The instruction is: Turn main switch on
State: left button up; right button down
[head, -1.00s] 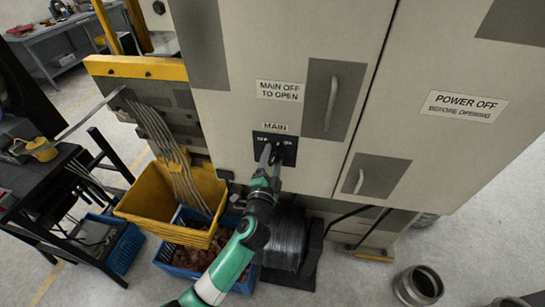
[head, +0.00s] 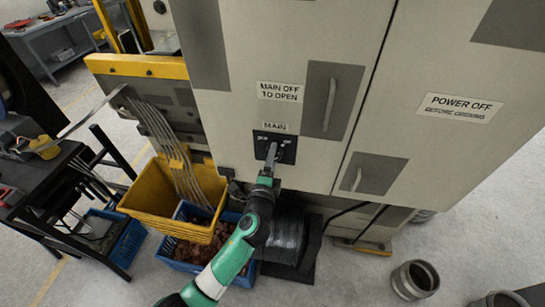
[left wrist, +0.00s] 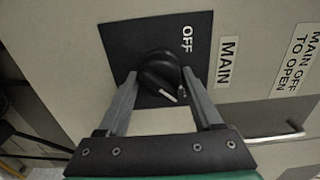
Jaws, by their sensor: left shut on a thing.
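The main switch is a round black knob (left wrist: 158,68) with a white pointer line, on a dark square plate (left wrist: 122,40) with a white OFF mark. The plate (head: 288,151) also shows in the head view, below the MAIN label on the cabinet door. My left gripper (head: 270,154) reaches up to the plate from below. In the left wrist view, its two fingers (left wrist: 160,80) are shut on the knob, one on each side. The pointer line slants down and right, away from the OFF mark, beside a small, partly hidden mark. My right gripper is out of view.
The pale cabinet (head: 240,60) has door handles (head: 330,104) right of the switch. Below left stand a yellow bin (head: 150,205) and a blue crate (head: 180,262) with copper-coloured pieces. A dark coil (head: 285,240) is below the switch. Metal rings (head: 415,280) lie at lower right.

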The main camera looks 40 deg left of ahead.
pick_arm(q)
jog(key=o, duration=1.4)
jog(key=v, duration=1.1)
jog(key=shift+s+d+p, duration=0.15)
jog(key=shift+s+p, duration=0.15)
jog(key=shift+p, duration=0.05)
